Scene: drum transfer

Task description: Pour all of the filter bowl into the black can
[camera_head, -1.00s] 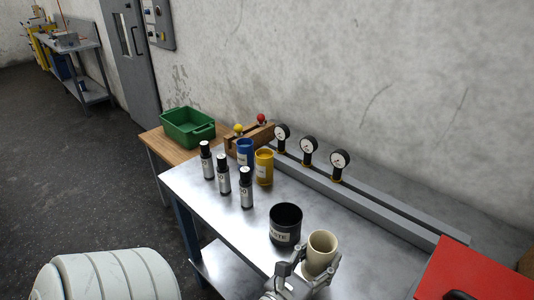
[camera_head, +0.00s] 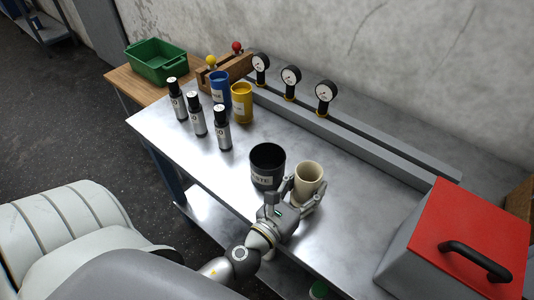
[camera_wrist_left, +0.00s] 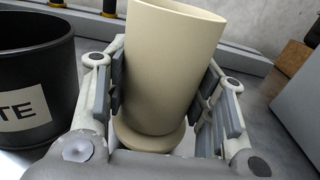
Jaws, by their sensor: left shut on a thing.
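The filter bowl (camera_head: 309,176) is a cream cup with a rounded foot. My left gripper (camera_head: 297,193) is shut on it, with a finger on each side, and holds it close to upright. The bowl also shows in the left wrist view (camera_wrist_left: 168,70), where its inside is hidden. The black can (camera_head: 266,166) stands open on the metal table, just left of the bowl. Its white label, partly seen, ends in "TE" in the left wrist view (camera_wrist_left: 30,85). I cannot tell whether the bowl touches the table. My right gripper is not in view.
Blue (camera_head: 220,90) and yellow (camera_head: 242,103) cups and several black-capped bottles (camera_head: 197,115) stand further left on the table (camera_head: 185,150). A rail with gauges (camera_head: 325,95) runs along the back. A red-lidded box (camera_head: 470,235) is at the right. A green crate (camera_head: 160,64) sits behind left.

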